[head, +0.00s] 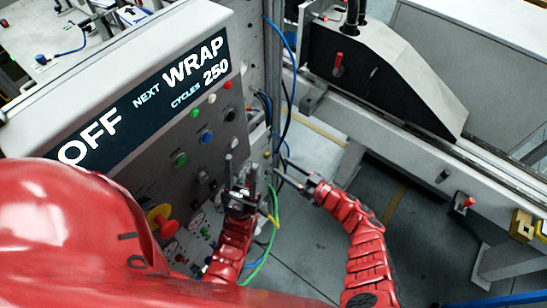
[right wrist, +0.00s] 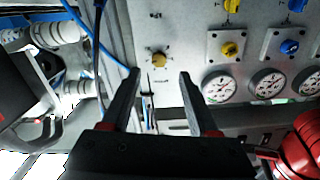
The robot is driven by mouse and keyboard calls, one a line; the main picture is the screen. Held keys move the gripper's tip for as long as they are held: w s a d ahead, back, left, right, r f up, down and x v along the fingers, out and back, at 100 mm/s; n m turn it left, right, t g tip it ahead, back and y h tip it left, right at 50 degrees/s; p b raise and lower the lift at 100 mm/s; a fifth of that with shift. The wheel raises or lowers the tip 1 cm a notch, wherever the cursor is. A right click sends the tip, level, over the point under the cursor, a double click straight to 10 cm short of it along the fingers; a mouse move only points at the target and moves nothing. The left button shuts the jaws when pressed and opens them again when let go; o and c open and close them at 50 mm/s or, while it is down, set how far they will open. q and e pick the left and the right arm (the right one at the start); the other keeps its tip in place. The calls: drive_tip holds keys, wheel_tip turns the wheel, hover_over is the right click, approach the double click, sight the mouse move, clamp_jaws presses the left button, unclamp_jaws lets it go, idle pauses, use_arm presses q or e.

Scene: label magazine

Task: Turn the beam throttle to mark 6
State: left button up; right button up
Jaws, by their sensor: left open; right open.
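A small round brass-yellow knob (right wrist: 159,60) with small marks around it sits on the grey panel in the right wrist view. It looks like the beam throttle, but its marks are too small to read. My right gripper (right wrist: 159,74) is open and empty, its fingertips apart on either side below the knob in the picture; I cannot tell the remaining gap. In the head view my right gripper (head: 281,169) points left at the panel's right edge. My left gripper (head: 241,171) is open and empty in front of the panel's lower right.
A display (head: 150,100) reads OFF, NEXT WRAP, CYCLES 250. Yellow (right wrist: 230,49) and blue (right wrist: 289,47) knobs sit above gauges (right wrist: 268,83). Blue cables (right wrist: 98,37) hang beside the panel. A red-handled machine (head: 380,75) stands right, with open floor (head: 300,245) below.

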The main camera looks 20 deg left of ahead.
sight(269, 156)
drive_tip(key=b+x, duration=0.1)
drive_tip(key=x, duration=0.4)
drive_tip(key=shift+w+a, duration=0.15)
drive_tip(key=shift+a, duration=0.05)
clamp_jaws()
